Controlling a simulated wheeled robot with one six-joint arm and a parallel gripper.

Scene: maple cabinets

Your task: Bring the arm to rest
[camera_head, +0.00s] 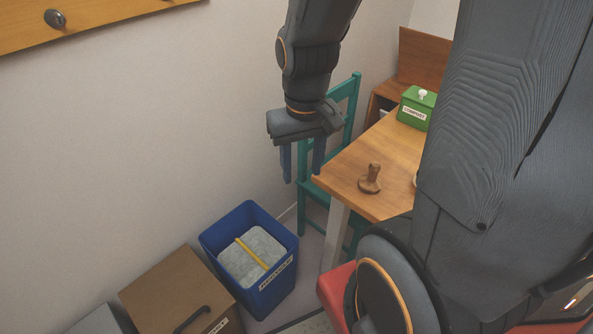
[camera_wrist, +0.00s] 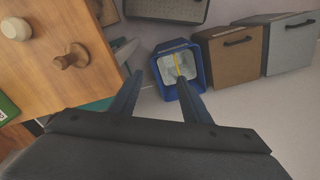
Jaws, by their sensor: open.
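My gripper (camera_head: 303,165) hangs fingers down in the head view, left of the table corner and above the floor. Its two blue fingers are apart with nothing between them that they hold. In the wrist view my gripper (camera_wrist: 158,85) is open too. The blue recycling bin (camera_head: 222,249) stands on the floor below and to the left of it, apart from the fingers. The bin also shows beyond the fingertips in the wrist view (camera_wrist: 160,93). A yellow stick lies across grey contents inside the bin.
The wooden table (camera_head: 375,150) bears a brown wooden stamp-like object (camera_head: 370,180) and a green box (camera_head: 415,107). A teal chair (camera_head: 350,95) stands behind my gripper. A brown bin (camera_head: 170,285) stands left of the blue one. A peg rail (camera_head: 100,20) is on the wall.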

